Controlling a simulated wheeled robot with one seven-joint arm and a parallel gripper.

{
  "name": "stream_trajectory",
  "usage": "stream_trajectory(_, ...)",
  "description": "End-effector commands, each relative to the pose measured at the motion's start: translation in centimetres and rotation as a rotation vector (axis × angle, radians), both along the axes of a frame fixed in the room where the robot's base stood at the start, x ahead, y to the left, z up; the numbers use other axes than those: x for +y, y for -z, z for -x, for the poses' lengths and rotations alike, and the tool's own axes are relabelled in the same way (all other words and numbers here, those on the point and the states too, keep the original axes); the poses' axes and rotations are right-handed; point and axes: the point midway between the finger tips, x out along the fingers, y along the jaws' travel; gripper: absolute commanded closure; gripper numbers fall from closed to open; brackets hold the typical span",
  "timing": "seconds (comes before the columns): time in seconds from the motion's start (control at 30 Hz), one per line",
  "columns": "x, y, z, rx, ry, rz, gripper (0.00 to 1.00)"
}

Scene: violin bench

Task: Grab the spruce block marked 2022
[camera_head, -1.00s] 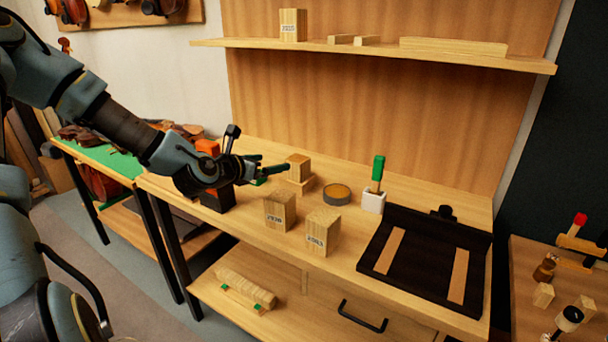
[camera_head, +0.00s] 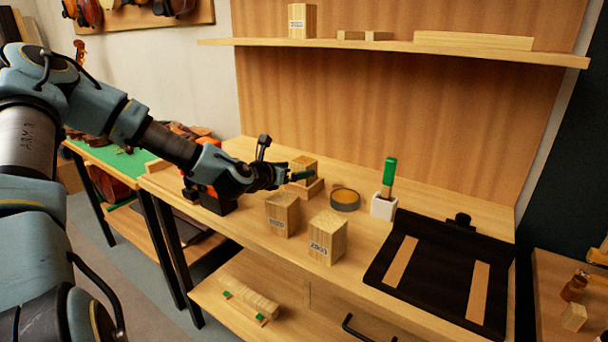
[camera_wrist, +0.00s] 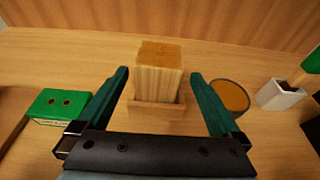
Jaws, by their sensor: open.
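A pale spruce block (camera_head: 305,163) with darker end grain on top stands upright on a low wooden base (camera_head: 316,188) on the bench; no mark shows on it. It also shows in the wrist view (camera_wrist: 158,82). My gripper (camera_head: 300,175) is open and empty, its dark green fingers to either side of this block in the wrist view. Whether they reach its depth is unclear. Two more blocks, front left (camera_head: 283,212) and front right (camera_head: 328,238), and one on the shelf (camera_head: 302,20) carry small labels that I cannot read surely.
A round tin (camera_head: 344,200) and a white holder (camera_head: 383,207) with a green-handled tool (camera_head: 389,175) stand right of the block. A black tray (camera_head: 440,265) lies further right. A green box with two holes (camera_wrist: 62,105) is left of my gripper. The bench behind the block is clear.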

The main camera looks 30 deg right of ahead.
Motion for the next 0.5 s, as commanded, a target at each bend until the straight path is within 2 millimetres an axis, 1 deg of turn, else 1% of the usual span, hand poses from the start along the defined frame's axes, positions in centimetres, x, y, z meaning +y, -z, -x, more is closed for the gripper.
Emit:
stream_trajectory(0.17, -1.8, 0.2, -1.0, -0.001, 0.003, 0.0, 0.0)
stream_trajectory(0.3, -3.4, 0.9, -2.0, -0.001, 0.002, 0.001, 0.0)
stream_trajectory(0.4, -4.1, 1.3, -2.4, 0.0, 0.001, 0.0, 0.0)
stream_trajectory(0.5, -4.3, 1.5, -2.5, 0.0, 0.0, 0.0, 0.0)
